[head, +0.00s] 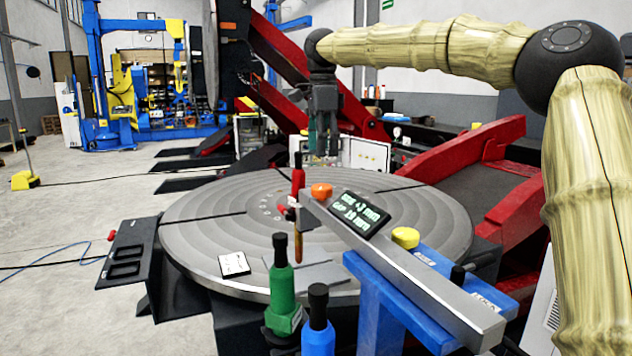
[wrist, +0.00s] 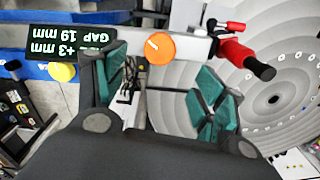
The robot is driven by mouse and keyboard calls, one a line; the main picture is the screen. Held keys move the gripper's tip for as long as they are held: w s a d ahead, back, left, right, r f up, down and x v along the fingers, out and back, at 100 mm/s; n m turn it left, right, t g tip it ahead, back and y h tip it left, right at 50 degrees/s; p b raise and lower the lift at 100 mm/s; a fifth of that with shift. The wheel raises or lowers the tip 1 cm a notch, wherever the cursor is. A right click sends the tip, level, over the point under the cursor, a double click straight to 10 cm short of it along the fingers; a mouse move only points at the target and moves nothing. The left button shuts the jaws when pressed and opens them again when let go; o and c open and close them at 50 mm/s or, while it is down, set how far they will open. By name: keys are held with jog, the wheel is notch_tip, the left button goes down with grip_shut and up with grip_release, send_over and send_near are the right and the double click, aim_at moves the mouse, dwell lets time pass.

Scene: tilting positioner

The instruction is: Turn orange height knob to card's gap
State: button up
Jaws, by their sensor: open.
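The orange knob (head: 321,190) sits on top of a grey beam over the round turntable, with a pale mark on its face in the wrist view (wrist: 160,48). Beside it a dark display (head: 359,213) reads "+3 mm" and "GAP 19 mm"; part of its first line is unclear. A small white card (head: 234,264) lies on the turntable's near left; its writing is too small to read. My gripper (head: 325,153) is open and empty, above and apart from the knob. In the wrist view the knob appears between its two green-padded fingers.
A yellow knob (head: 405,237) stands on the blue bracket past the display. A red-handled tool (head: 298,174) rises close beside the orange knob. Green (head: 281,290) and blue (head: 318,328) handled tools stand in front. The turntable's left side (head: 190,228) is mostly clear.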

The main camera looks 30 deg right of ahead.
aim_at(322, 186)
notch_tip(322, 186, down, 8)
jog(key=shift+s+a+f, duration=0.1)
jog(key=shift+f, duration=0.1)
jog(key=shift+w+f+p, duration=0.2)
jog(key=shift+f+p, duration=0.1)
jog(key=shift+f, duration=0.4)
jog(key=shift+s, duration=0.1)
jog(key=shift+c, duration=0.2)
jog(key=c, duration=1)
jog(key=shift+o, duration=0.2)
jog(key=shift+r, duration=0.1)
